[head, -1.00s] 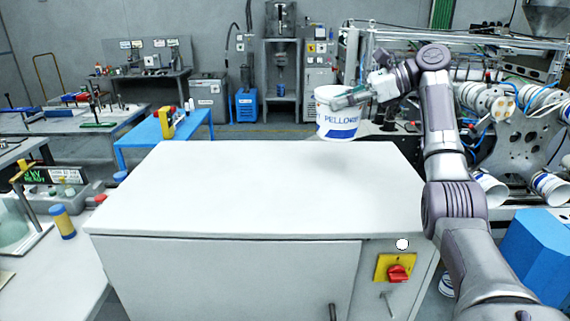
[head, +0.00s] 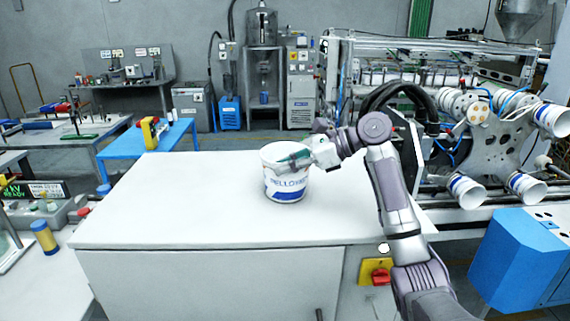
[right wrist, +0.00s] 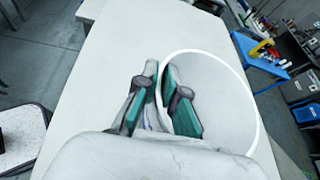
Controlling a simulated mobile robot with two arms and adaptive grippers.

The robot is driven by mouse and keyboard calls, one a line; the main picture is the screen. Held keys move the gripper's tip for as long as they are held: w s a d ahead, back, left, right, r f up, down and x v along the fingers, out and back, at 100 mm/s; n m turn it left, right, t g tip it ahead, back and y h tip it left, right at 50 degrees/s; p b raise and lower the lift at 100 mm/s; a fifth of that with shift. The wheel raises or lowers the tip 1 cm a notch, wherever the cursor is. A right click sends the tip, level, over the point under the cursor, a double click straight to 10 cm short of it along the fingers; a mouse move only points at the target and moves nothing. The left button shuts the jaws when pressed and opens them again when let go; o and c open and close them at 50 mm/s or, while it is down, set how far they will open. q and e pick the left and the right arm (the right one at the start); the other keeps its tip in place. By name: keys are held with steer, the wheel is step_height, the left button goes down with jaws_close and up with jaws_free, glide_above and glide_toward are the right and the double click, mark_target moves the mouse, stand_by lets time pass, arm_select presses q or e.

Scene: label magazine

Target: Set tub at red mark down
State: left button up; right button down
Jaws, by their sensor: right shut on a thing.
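The white tub (head: 287,191) with a blue band and lettering is upright over the white cabinet top (head: 180,200). My right gripper (head: 290,158) is shut on the tub's wall near the rim, reaching in from the right. I cannot tell whether the tub's base touches the top. In the right wrist view the two green-padded fingers (right wrist: 159,72) straddle the wall of the tub (right wrist: 222,100), one inside and one outside; the tub looks empty. I see no red mark on the bare part of the top. My left gripper is not in view.
The cabinet top around the tub is clear. A yellow plate with a red switch (head: 380,275) is on the cabinet front. A machine holding several white cups (head: 467,190) stands at the right, beside a blue box (head: 520,260). A blue table (head: 150,148) stands behind left.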

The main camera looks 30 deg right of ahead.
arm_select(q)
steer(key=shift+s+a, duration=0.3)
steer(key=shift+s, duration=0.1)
arm_select(e)
steer(key=shift+a+f, duration=0.1)
steer(key=c, duration=1.2)
jaws_free()
steer(key=shift+c, duration=0.2)
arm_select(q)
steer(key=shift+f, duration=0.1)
arm_select(e)
steer(key=shift+s+d, duration=0.2)
steer(key=shift+d, duration=0.1)
arm_select(q)
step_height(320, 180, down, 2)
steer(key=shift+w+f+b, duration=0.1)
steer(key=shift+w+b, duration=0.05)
steer(key=shift+b, duration=1.05)
arm_select(e)
steer(key=v, duration=1.1)
steer(key=shift+r, duration=0.25)
steer(key=shift+s+f, duration=0.1)
steer(key=shift+s, duration=0.05)
